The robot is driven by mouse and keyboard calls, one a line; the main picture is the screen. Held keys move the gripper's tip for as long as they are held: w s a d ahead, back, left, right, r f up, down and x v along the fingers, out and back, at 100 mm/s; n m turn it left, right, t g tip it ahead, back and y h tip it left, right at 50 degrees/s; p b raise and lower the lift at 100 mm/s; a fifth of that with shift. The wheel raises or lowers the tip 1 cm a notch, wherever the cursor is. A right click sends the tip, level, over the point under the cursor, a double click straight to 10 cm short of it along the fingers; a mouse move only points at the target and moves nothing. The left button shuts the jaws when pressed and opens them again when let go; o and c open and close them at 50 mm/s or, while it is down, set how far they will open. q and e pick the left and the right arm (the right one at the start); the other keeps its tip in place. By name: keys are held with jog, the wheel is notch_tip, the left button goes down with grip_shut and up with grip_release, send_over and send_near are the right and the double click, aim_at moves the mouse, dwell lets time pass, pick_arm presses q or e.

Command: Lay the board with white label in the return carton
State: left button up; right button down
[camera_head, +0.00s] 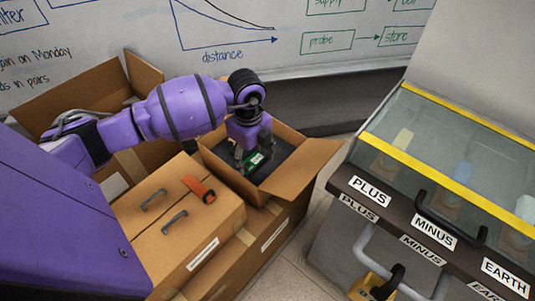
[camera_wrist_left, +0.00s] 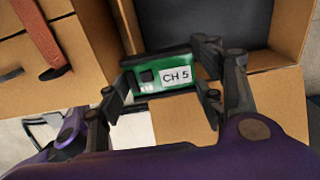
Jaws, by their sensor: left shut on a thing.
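The green board (camera_wrist_left: 150,73) carries a white label reading CH 5 and a small dark component. It also shows small and green in the head view (camera_head: 256,160). My left gripper (camera_head: 247,156) is shut on the board, with a finger at each end of it in the left wrist view (camera_wrist_left: 163,82). It holds the board over the open carton (camera_head: 304,166), which has a dark lining or floor inside. I cannot tell whether the board touches that floor. No lettering shows that names this carton as the return one. My right gripper is not in view.
A closed brown box (camera_head: 165,215) with dark handles and an orange strap (camera_head: 199,188) stands beside the open carton. Another open box (camera_head: 100,88) is behind my left arm. A glass-topped case (camera_head: 440,150) labelled PLUS, MINUS and EARTH stands right, across a floor gap.

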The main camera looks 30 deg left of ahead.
pick_arm(q)
jog(key=w+f+b, duration=0.1)
jog(key=w+f, duration=0.1)
jog(key=w, duration=0.3)
jog(key=b, duration=0.2)
send_over(272, 166)
jog(key=f, duration=0.3)
jog(key=s+f, duration=0.1)
jog(key=f, duration=0.1)
jog(key=shift+f, duration=0.2)
jog(key=shift+w+f, duration=0.1)
jog(key=shift+w, duration=0.1)
jog(key=shift+w+f+b, duration=0.15)
jog(key=shift+f+b, duration=0.05)
jog(key=shift+b, duration=0.2)
notch_tip(272, 166, down, 3)
jog(key=shift+f+b, duration=0.15)
jog(key=shift+b, duration=0.5)
jog(key=shift+w, duration=0.1)
